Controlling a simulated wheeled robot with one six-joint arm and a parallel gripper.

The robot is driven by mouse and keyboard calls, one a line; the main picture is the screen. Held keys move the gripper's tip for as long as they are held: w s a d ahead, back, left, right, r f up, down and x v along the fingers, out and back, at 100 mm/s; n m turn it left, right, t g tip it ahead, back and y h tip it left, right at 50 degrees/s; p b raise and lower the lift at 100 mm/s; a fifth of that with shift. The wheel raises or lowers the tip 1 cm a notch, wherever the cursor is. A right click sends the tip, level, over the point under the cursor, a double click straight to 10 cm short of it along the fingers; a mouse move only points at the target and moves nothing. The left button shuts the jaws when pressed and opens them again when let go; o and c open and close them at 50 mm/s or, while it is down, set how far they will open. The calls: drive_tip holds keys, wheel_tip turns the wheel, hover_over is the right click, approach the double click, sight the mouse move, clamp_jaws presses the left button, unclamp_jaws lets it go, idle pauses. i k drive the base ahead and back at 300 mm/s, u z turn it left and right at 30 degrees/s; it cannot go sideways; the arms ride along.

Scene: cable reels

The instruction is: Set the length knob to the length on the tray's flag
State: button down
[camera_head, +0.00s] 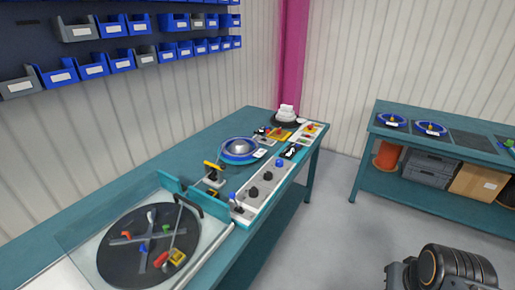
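A pale control panel (262,190) runs along the front edge of the teal workbench. Two dark knobs stand on it, a farther one (267,175) and a nearer one (253,191); I cannot tell which is the length knob, and their settings are too small to read. A blue-topped control (280,163) sits at the panel's far end and a blue-tipped lever (233,197) at its near end. I cannot make out the tray's flag or its length. A dark part of my arm shows at the bottom right, away from the bench; the gripper's fingertips are not visible.
A turntable (120,262) with coloured pieces fills the bench's near end. A blue reel (239,157) lies behind the panel. A second teal table (355,165) at the right holds blue reels (430,127). Grey floor between is clear.

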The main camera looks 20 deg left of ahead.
sight(279, 162)
drive_tip(key=u, duration=0.55)
drive_tip(key=i, duration=0.85)
drive_tip(key=u, duration=0.65)
